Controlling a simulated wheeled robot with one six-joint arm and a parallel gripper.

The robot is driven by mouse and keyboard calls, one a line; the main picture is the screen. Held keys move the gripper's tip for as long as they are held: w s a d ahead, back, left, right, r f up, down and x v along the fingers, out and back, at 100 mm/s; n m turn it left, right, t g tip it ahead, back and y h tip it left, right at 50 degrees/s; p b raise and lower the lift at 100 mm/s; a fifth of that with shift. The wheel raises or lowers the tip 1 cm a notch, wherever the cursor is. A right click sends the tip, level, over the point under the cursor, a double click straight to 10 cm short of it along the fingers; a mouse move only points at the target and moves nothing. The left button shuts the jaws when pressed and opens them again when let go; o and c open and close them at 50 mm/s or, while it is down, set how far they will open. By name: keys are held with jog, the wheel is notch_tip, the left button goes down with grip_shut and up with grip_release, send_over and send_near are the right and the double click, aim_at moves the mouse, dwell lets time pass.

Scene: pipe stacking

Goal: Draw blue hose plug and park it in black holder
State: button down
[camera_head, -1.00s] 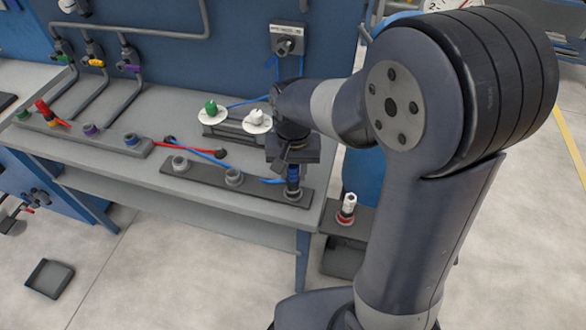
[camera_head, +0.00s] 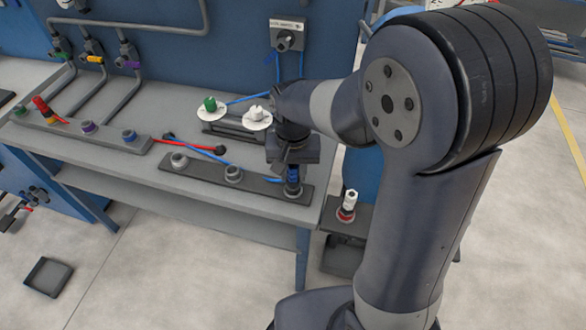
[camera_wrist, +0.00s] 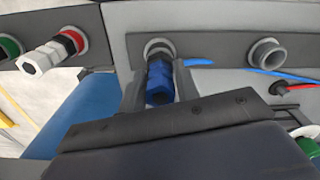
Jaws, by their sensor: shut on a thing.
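The blue hose plug (camera_head: 293,174) stands upright at the right-end socket of the dark holder strip (camera_head: 207,173) at the bench's front edge. My gripper (camera_head: 292,162) is above that socket, shut on the plug. In the wrist view, the blue plug (camera_wrist: 159,82) is between the two fingers, and its far end meets the grey socket ring (camera_wrist: 158,46). I cannot tell how deep it sits. A blue hose (camera_wrist: 198,62) shows beside it. The middle socket (camera_head: 233,173) and left socket (camera_head: 180,160) of the strip are empty.
Green (camera_head: 210,104) and white (camera_head: 257,114) knobs on discs are behind my gripper. A white-and-red plug (camera_head: 348,205) stands on a low stand to the right. A red hose crosses the bench.

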jog(key=shift+f, duration=0.2)
jog(key=c, duration=1)
grip_release()
jog(key=shift+o, duration=0.2)
notch_tip(320, 180, up, 11)
jog(key=shift+f+p, duration=0.1)
jog(key=shift+p, duration=0.25)
notch_tip(320, 180, down, 11)
jog(key=shift+r, duration=0.65)
